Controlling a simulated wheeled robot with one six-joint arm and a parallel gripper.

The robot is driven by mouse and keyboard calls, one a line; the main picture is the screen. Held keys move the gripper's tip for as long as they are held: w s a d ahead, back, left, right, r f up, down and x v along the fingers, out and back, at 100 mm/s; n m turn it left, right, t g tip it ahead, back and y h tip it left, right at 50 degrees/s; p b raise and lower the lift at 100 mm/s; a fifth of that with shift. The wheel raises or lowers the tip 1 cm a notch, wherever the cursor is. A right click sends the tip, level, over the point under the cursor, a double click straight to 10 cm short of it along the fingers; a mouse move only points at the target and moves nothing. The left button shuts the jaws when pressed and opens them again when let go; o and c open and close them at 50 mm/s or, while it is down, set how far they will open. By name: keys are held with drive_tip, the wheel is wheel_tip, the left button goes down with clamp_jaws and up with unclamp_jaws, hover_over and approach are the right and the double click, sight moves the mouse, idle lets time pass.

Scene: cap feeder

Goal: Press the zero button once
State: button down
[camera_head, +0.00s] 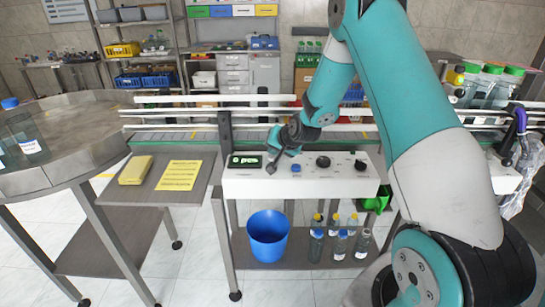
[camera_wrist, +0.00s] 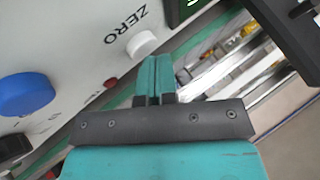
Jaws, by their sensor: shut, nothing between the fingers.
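The zero button is a small white round button (camera_wrist: 142,44) beside the printed word ZERO (camera_wrist: 134,25) on a white panel in the wrist view. My gripper (camera_wrist: 152,62) has its teal fingers shut together and empty. The fingertips lie just below the button in that picture; I cannot tell whether they touch it. In the head view my gripper (camera_head: 272,164) is at the face of the white control box (camera_head: 240,187), right of its display (camera_head: 246,160) with green characters. The zero button cannot be made out there, near the gripper.
A blue button (camera_wrist: 25,93) is left of the zero button; it also shows in the head view (camera_head: 296,168). Black knobs (camera_head: 323,162) sit further right. A blue bucket (camera_head: 268,236) and several bottles stand on the shelf below. A side table (camera_head: 154,189) holds yellow items.

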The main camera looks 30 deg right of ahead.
sight(274, 156)
idle(0.5)
drive_tip(key=shift+r+p, duration=0.45)
drive_tip(key=shift+r, duration=0.3)
drive_tip(key=shift+r+p, duration=1.65)
drive_tip(key=shift+r, duration=0.9)
